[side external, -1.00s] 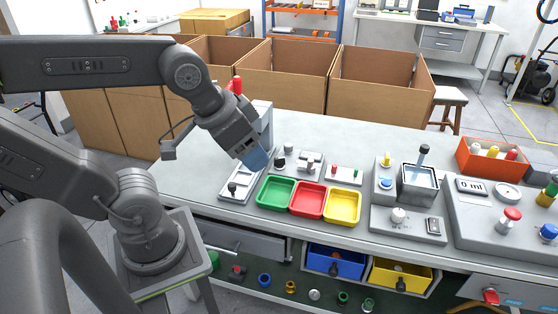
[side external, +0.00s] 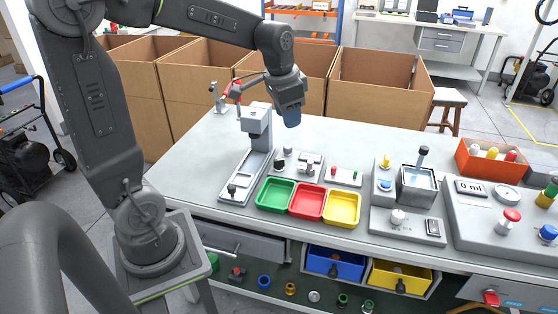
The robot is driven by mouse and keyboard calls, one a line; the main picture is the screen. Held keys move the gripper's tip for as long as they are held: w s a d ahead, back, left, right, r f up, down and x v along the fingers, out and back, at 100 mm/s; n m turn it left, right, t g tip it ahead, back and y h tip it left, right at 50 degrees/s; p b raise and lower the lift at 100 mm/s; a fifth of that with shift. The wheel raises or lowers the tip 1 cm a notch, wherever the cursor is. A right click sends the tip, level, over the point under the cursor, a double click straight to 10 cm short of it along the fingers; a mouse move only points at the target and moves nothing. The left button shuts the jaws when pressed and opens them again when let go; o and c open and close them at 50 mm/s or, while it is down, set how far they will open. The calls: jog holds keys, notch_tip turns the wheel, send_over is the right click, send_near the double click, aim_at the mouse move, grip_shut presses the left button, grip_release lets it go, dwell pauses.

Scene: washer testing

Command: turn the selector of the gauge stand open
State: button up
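My gripper (side external: 291,117) hangs over the back of the bench, pointing down, behind and above the small grey blocks. I cannot tell for sure which fixture is the gauge stand. A grey column stand (side external: 257,128) with a long base and a black knob (side external: 232,189) stands left of the trays. A grey console (side external: 480,222) at the right has a "0 ml" display, a round dial (side external: 506,193) and a red-topped knob (side external: 510,217).
Green (side external: 261,206), red (side external: 293,214) and yellow (side external: 329,221) trays line the front. A water-filled vessel (side external: 417,184) stands right of them. A red-handled fixture (side external: 236,91) is at the back left, near my arm. Cardboard boxes (side external: 376,83) stand behind the bench.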

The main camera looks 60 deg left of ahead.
jog(key=w+a+f+g, duration=0.1)
jog(key=w+a+f, duration=0.3)
jog(key=a, duration=0.3)
jog(key=m+g, duration=0.1)
send_over(279, 160)
notch_tip(279, 160, down, 8)
jog(key=shift+h, duration=0.4)
notch_tip(279, 160, down, 14)
jog(key=shift+w+a+r, duration=0.1)
grip_shut()
